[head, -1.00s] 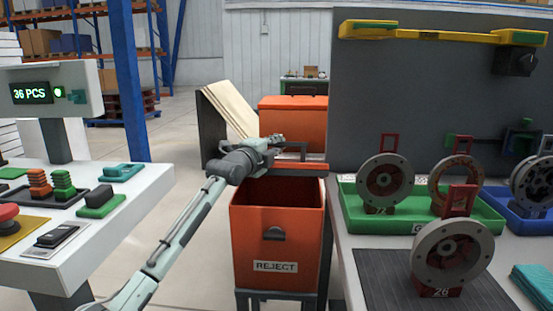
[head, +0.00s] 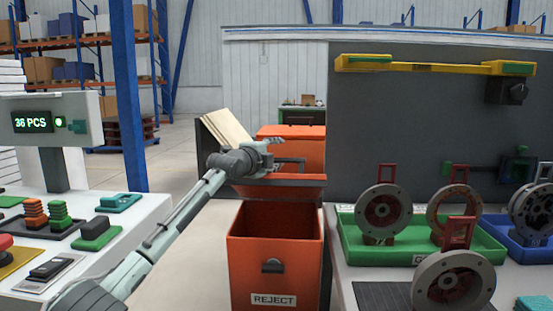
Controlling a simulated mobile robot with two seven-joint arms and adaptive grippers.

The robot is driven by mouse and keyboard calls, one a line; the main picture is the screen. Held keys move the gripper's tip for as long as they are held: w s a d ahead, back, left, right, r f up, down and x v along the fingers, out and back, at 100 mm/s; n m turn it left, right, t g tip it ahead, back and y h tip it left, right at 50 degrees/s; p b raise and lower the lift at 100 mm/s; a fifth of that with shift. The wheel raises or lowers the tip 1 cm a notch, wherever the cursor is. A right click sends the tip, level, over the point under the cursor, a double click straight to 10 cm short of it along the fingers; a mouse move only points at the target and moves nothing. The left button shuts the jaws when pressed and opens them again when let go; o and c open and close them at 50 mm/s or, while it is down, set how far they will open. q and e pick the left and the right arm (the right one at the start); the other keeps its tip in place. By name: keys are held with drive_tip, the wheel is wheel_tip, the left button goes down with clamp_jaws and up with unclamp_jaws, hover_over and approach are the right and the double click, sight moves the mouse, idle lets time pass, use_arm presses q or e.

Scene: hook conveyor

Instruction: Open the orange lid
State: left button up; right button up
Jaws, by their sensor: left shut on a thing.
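The orange lid (head: 302,183) is raised above the front of the orange REJECT bin (head: 273,262), and the bin's dark inside shows below it. A dark bar handle (head: 296,161) stands on the lid. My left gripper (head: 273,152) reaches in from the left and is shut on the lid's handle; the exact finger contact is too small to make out. My right gripper is out of view.
Another orange box shape (head: 291,131) shows behind the lid. A white console (head: 136,232) with buttons stands at left. At right, a worktable holds a green tray (head: 350,240) and a blue tray (head: 500,228) with wheel-like parts. Floor between is clear.

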use_arm(q)
drive_tip(key=shift+w+f, duration=0.3)
drive_tip(key=shift+f, duration=0.3)
drive_tip(key=shift+s, duration=0.15)
drive_tip(key=v, duration=1.2)
drive_tip(key=shift+f, duration=0.2)
